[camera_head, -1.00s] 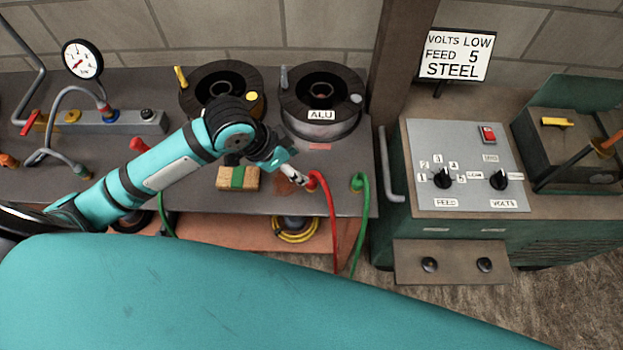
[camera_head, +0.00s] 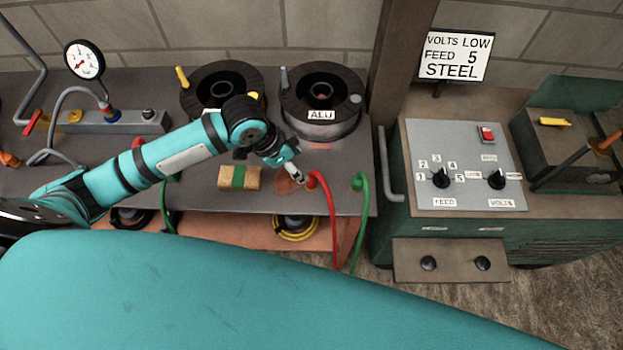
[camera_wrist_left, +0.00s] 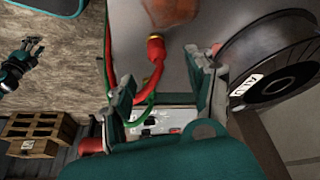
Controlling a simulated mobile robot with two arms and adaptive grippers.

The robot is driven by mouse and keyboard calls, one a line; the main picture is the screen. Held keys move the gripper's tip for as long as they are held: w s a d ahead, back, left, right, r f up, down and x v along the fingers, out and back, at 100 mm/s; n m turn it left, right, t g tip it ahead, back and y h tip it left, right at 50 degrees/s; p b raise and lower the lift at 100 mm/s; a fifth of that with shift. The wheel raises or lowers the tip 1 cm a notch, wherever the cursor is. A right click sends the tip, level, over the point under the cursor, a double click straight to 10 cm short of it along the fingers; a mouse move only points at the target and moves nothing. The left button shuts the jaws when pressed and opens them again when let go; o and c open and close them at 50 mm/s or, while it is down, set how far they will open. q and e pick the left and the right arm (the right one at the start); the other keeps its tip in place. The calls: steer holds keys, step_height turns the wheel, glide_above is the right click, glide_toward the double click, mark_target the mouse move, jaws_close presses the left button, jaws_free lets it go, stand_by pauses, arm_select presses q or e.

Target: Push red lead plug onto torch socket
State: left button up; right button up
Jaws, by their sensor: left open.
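The red lead's plug (camera_head: 312,181) is on the bench near its front edge, with its red cable hanging over the edge. It also shows in the left wrist view (camera_wrist_left: 155,50). My left gripper (camera_head: 299,177) is just left of the plug in the head view. In the left wrist view its fingers (camera_wrist_left: 168,82) are apart with nothing between them, and the plug lies beyond the tips. Two dark round sockets (camera_head: 429,263) are on the welder's lower front plate; no label tells which is the torch socket. My right gripper (camera_wrist_left: 30,52) shows small at the wrist view's left; its jaw state is unclear.
A green lead (camera_head: 357,182) lies right of the red one. The ALU spool (camera_head: 320,92) stands behind the gripper, and a wooden block with a green band (camera_head: 239,177) lies to its left. The welder's grey handle (camera_head: 388,165) rises beside the bench's right edge.

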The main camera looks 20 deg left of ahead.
mark_target(311, 178)
arm_select(q)
steer(key=x, duration=0.5)
steer(key=shift+f, duration=0.15)
steer(key=p+x, duration=0.1)
steer(key=x, duration=0.3)
steer(key=shift+s+d+p, duration=0.15)
steer(key=shift+s+p, duration=0.05)
steer(key=shift+p, duration=0.15)
steer(key=shift+w+d+f, duration=0.15)
steer(key=shift+f, duration=0.45)
steer(key=shift+c, duration=0.2)
steer(key=c, duration=1)
steer(key=shift+r, duration=0.15)
